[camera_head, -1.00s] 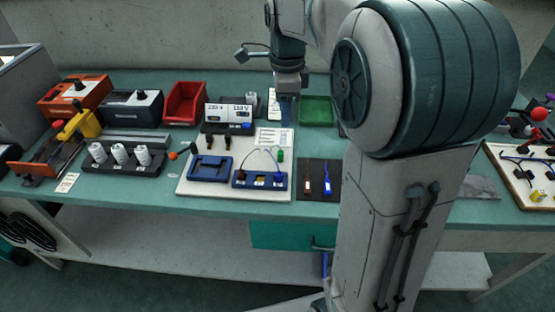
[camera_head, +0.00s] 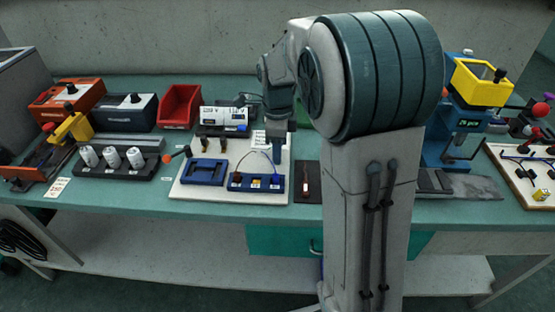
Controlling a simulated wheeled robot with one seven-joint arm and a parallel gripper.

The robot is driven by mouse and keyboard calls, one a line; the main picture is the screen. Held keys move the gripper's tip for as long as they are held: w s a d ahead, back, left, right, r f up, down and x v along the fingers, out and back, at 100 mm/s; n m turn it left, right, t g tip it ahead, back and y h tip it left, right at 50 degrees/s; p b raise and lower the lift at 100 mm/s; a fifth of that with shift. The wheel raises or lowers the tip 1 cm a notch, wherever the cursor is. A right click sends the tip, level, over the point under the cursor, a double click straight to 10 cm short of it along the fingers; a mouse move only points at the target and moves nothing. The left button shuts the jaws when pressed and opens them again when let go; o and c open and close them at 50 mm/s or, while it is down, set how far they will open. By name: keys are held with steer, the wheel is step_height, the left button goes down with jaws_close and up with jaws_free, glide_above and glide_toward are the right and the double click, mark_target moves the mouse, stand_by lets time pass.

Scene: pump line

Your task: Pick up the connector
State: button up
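My gripper (camera_head: 277,158) points down over the right part of the white board (camera_head: 222,191), with its fingers in front of the right end of a blue terminal block (camera_head: 250,183). The finger gap cannot be made out. A thin looped wire (camera_head: 252,157) rises from the block to the left of my gripper. Two small dark and brown plugs (camera_head: 205,145) stand at the back of the board, behind an empty-looking blue frame (camera_head: 204,172). Which part is the connector is unclear. The spot of a small green piece is hidden by my gripper.
A dark mat (camera_head: 309,196) with a small red-lit piece lies right of the board; my arm hides part of it. A rack with white cylinders (camera_head: 112,160) and a red bin (camera_head: 180,106) stand left. A yellow-topped blue press (camera_head: 482,82) stands right.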

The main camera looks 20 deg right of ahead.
step_height(320, 180, down, 3)
steer(key=shift+r, duration=0.2)
jaws_close()
steer(key=shift+r, duration=0.1)
